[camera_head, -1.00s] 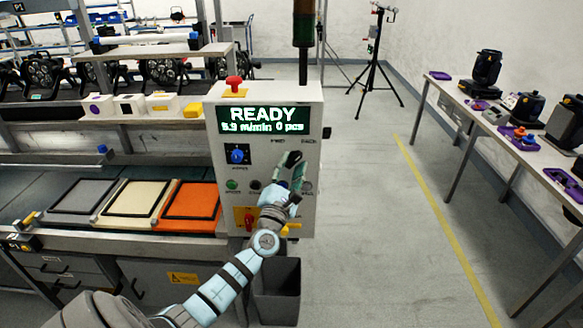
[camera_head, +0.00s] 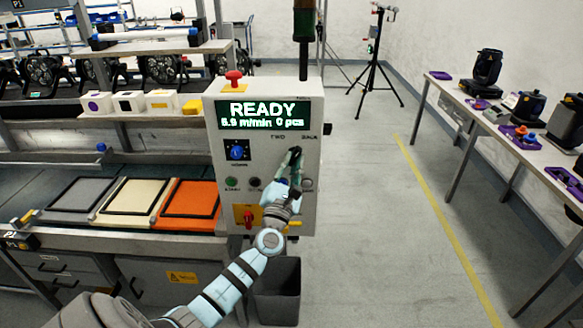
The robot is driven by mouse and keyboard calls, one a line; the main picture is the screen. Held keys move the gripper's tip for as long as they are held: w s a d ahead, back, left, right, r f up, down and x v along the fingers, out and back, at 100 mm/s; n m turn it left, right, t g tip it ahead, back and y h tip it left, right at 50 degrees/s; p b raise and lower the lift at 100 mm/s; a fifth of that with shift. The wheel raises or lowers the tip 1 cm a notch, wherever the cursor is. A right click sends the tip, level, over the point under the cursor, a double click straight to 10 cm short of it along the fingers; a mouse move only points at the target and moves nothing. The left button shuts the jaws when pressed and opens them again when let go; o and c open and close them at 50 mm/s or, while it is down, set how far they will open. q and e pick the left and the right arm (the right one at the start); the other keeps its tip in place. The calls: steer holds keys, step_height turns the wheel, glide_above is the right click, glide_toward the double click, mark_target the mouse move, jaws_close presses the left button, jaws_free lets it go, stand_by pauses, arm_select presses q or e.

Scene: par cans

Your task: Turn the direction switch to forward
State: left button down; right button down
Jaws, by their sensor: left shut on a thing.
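The grey control box (camera_head: 222,190) stands at the centre, with a lit screen (camera_head: 264,114) reading READY. The direction switch lies below the labels FWD and BACK (camera_head: 293,137); my left gripper covers it, so its pointing cannot be told. My left gripper (camera_head: 295,158) is at the panel there, its fingers closed together on the switch. My right gripper is not in view.
A blue knob (camera_head: 237,152), a green button (camera_head: 232,183) and a red switch on a yellow plate (camera_head: 248,217) are on the same panel. A red button (camera_head: 234,77) tops the box. A grey bin (camera_head: 277,290) stands below.

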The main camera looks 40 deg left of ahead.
arm_select(q)
steer(key=n+b, duration=0.1)
steer(key=n+y+b, duration=0.1)
steer(key=n, duration=0.1)
steer(key=n+y+b, duration=0.1)
steer(key=n, duration=0.1)
steer(key=shift+w+d+f+g, duration=0.1)
steer(key=shift+d+f+g, duration=0.05)
steer(key=shift+f+g, duration=0.15)
steer(key=n+y+b, duration=0.1)
steer(key=n, duration=0.1)
steer(key=n+g+y+b, duration=0.1)
steer(key=n+y+b, duration=0.1)
steer(key=n, duration=0.1)
steer(key=shift+w+d+g, duration=0.1)
steer(key=shift+g, duration=0.2)
steer(key=n+g+y+b, duration=0.1)
steer(key=n, duration=0.1)
steer(key=n+g+b, duration=0.1)
steer(key=n, duration=0.2)
steer(key=shift+w+d+r+n+y, duration=0.1)
steer(key=shift+d+r+n+y, duration=0.1)
steer(key=shift+n+y, duration=0.15)
steer(key=shift+w+r+n+g+y+b, duration=0.1)
steer(key=shift+n+g+y+b, duration=0.15)
steer(key=shift+n+g, duration=0.7)
steer(key=shift+r+n+g+y+b, duration=0.1)
steer(key=shift+n+g+y+b, duration=0.15)
steer(key=shift+n, duration=1.25)
